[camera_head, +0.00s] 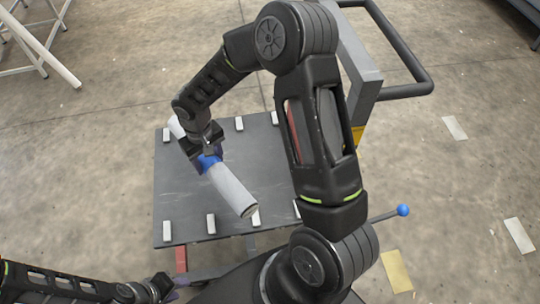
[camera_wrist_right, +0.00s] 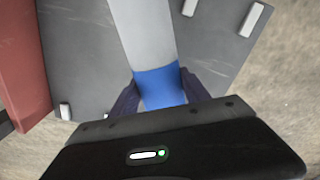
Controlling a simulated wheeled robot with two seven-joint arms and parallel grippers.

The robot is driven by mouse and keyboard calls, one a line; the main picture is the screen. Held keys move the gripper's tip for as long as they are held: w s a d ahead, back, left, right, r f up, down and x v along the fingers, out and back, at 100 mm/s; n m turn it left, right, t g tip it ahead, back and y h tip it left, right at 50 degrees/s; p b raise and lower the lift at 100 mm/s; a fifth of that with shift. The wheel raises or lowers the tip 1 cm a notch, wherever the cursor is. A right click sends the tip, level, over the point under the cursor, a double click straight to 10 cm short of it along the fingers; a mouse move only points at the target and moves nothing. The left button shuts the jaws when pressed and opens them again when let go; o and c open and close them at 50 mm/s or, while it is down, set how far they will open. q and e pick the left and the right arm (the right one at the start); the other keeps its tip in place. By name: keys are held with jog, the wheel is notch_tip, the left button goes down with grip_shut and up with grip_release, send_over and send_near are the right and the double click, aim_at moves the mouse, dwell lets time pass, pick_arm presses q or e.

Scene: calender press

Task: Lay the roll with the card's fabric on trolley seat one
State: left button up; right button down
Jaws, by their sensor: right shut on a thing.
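A pale grey roll (camera_head: 231,189) with a blue band (camera_head: 207,161) lies at a slant over the dark trolley top (camera_head: 185,205) in the head view. My right gripper (camera_head: 208,155) is shut on the roll at its blue band. The right wrist view shows the blue band (camera_wrist_right: 160,87) between the two fingers. Small white blocks (camera_head: 211,223) stand along the near and far edges of the top. I cannot tell whether the roll touches the top. My left gripper (camera_head: 165,288) is low at the left, apart from the trolley top; its fingers are unclear.
A grey post and black handle (camera_head: 405,90) rise at the trolley's right. A lever with a blue knob (camera_head: 403,210) sticks out at the right. A white frame (camera_head: 40,45) stands at the far left.

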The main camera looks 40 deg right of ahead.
jog(key=shift+d, duration=0.1)
dwell(0.3)
jog(key=s+d+f+m+b, duration=0.1)
jog(key=d+m+b, duration=0.2)
jog(key=d+b, duration=0.45)
jog(key=m+b, duration=0.2)
jog(key=m, duration=0.1)
send_over(266, 164)
jog(key=shift+d+r, duration=0.1)
jog(key=shift+r, duration=0.15)
jog(key=shift+f, duration=3.15)
jog(key=shift+f+b, duration=0.3)
jog(key=shift+f, duration=1.55)
